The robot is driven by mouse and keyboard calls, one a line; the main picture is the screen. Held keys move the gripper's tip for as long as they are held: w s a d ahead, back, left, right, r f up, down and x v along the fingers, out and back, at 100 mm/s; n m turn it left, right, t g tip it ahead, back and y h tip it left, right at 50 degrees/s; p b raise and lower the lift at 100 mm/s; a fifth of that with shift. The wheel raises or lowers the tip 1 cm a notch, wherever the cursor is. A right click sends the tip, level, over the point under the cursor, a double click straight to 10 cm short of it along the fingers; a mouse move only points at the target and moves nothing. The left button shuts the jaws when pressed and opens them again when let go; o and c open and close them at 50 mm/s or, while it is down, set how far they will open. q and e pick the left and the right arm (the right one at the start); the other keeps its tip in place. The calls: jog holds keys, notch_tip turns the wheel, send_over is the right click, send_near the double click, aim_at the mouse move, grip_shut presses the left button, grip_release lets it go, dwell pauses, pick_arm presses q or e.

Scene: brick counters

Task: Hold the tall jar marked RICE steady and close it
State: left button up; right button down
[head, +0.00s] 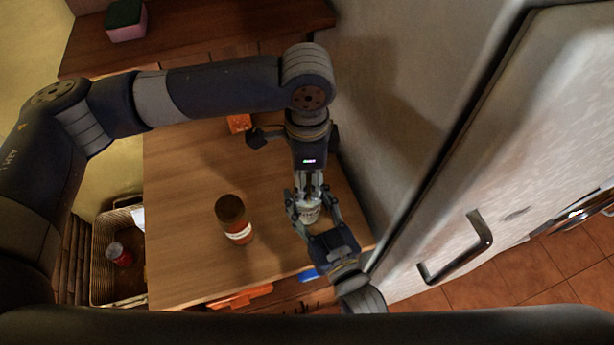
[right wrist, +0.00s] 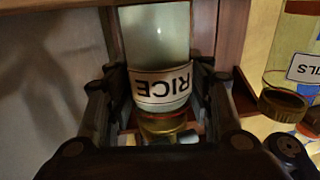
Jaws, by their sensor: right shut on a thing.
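The tall RICE jar (right wrist: 160,55) is a clear jar with pale contents and a white label, which reads upside down in the right wrist view. A gold piece with a red ring (right wrist: 163,123) shows at its lid end; I cannot tell whether it is fully closed. My right gripper (head: 314,212) is shut on the jar, one finger on each side near the label. In the head view the jar (head: 309,213) is mostly hidden between the grippers. My left gripper (head: 309,188) points down right at the jar's top; its grip is unclear.
A wicker basket (head: 98,283) holds a red can (head: 119,254). A white fridge (head: 455,215) closes off the right.

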pick_arm(q)
jog(key=m, duration=0.3)
jog(key=shift+m, duration=0.4)
jog(key=o, duration=1.2)
jog(key=shift+c, duration=0.2)
jog(key=shift+r, duration=0.1)
jog(key=shift+r, duration=2.2)
jog(key=shift+c, duration=0.3)
jog(key=r+n, duration=0.1)
jog(key=n, duration=0.2)
jog(key=shift+w+r, duration=0.1)
jog(key=shift+r, duration=0.3)
jog(key=shift+r+n, duration=0.4)
jog(key=shift+n, duration=0.45)
jog(key=shift+r+n, duration=0.4)
jog(key=shift+n, duration=0.45)
jog(key=shift+f, duration=0.1)
